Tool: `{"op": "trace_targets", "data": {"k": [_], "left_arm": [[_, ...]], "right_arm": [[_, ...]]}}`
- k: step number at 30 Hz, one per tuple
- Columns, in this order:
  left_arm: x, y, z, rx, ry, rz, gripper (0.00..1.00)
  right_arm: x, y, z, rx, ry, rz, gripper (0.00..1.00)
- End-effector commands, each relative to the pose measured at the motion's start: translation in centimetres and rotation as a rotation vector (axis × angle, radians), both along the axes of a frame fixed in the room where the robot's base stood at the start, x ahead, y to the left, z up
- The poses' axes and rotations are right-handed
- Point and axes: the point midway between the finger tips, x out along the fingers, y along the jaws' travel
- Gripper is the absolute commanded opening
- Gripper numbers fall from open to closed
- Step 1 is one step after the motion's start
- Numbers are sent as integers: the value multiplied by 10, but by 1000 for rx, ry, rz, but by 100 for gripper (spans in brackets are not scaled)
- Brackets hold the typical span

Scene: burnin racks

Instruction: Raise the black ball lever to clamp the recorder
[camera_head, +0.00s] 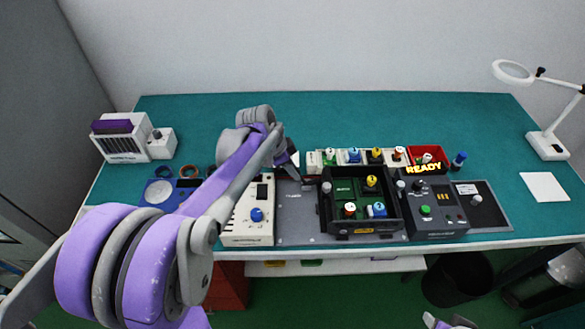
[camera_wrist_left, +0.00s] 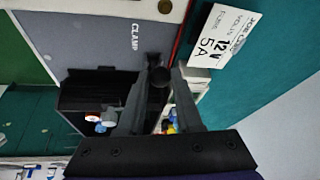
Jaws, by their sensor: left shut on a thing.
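The black ball lever (camera_wrist_left: 160,76) shows in the left wrist view beside the word CLAMP on a grey plate (camera_wrist_left: 115,22). My left gripper (camera_wrist_left: 158,82) has its two fingers on either side of the ball and is shut on it. In the head view my left gripper (camera_head: 301,178) is at the back of the grey plate (camera_head: 297,228), where the ball is hard to make out. A black open box (camera_head: 365,232) stands right of it on the plate, with small coloured parts inside. I cannot tell which thing is the recorder. Part of my right gripper (camera_head: 448,322) shows at the bottom edge.
A cream unit with a blue knob (camera_head: 256,214) stands left of the plate. A dark control box (camera_head: 437,223) stands right. The rear of the green table (camera_head: 400,115) is clear.

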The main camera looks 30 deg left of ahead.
Motion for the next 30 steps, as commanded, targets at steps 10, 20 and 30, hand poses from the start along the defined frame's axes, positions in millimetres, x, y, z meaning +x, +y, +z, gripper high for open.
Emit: {"op": "trace_targets", "data": {"k": [10, 20, 30], "left_arm": [[0, 0, 0, 1, -1, 0, 0], [2, -4, 3, 40, 23, -2, 0], [13, -21, 9, 221, 134, -6, 0]], "right_arm": [[0, 0, 0, 0, 0, 0, 50], [1, 0, 2, 0, -1, 0, 50], [2, 0, 4, 0, -3, 0, 50]]}}
